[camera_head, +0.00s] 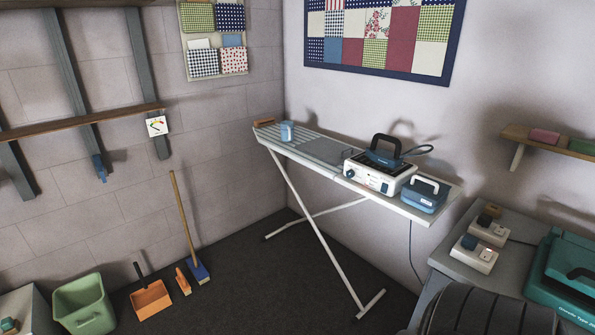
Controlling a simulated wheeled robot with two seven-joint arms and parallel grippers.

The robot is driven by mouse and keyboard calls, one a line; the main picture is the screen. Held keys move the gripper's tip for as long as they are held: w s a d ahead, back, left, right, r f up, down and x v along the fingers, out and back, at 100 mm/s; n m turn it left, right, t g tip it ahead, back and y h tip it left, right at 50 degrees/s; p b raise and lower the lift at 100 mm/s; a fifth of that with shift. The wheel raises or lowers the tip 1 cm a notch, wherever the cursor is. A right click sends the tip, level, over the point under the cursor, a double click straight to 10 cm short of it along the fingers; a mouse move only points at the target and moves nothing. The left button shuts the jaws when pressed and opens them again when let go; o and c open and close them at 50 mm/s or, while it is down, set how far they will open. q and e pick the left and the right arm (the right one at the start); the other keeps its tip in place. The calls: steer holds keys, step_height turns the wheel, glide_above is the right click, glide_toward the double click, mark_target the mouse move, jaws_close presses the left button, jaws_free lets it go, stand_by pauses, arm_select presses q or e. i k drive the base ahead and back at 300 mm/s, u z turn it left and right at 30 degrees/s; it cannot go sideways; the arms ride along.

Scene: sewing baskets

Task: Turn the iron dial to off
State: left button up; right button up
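A white steam-iron station (375,181) stands on the ironing board (325,150) in the middle of the view. A blue iron with a black handle (384,154) rests on top of it. A small dark dial (350,173) sits at the left end of the station's front face. Its pointer setting is too small to read. Neither of my grippers shows in this view.
A blue box with a white handle (425,194) stands right of the station, and a blue cup (287,131) stands at the board's left end. A bench with a teal typewriter (570,270) is at lower right. A dark ribbed thing (490,312) fills the bottom right. Floor before the board is clear.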

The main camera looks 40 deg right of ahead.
mark_target(351, 174)
steer(key=u, duration=0.1)
steer(key=i, duration=0.8)
steer(key=z, duration=0.75)
steer(key=i, duration=0.65)
steer(key=z, duration=0.65)
